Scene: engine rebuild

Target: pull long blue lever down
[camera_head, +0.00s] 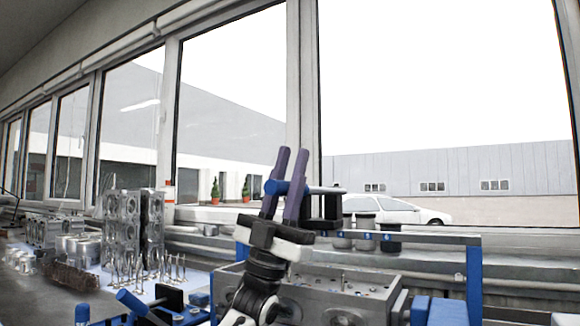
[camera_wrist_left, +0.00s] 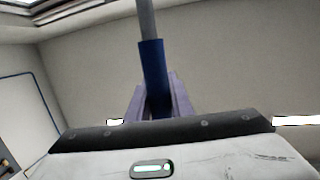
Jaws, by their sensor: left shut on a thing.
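The long blue lever (camera_head: 273,187) has a blue grip and a thin grey rod running right, roughly level, to a black bracket (camera_head: 333,207) above the engine block. My left gripper (camera_head: 291,170) points up, its purple fingers on either side of the blue grip, and it is shut on it. In the left wrist view the blue grip (camera_wrist_left: 153,70) rises between the fingers (camera_wrist_left: 158,100), with the grey rod (camera_wrist_left: 146,18) beyond. The fingers hide the lower part of the grip. My right gripper is not in view.
A grey engine block (camera_head: 340,280) stands on a bench below the lever. A blue-posted frame (camera_head: 473,280) with numbered cups is at the right. Cylinder parts (camera_head: 130,225) and several valves (camera_head: 140,272) stand at the left. A blue-handled clamp (camera_head: 133,303) is at lower left.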

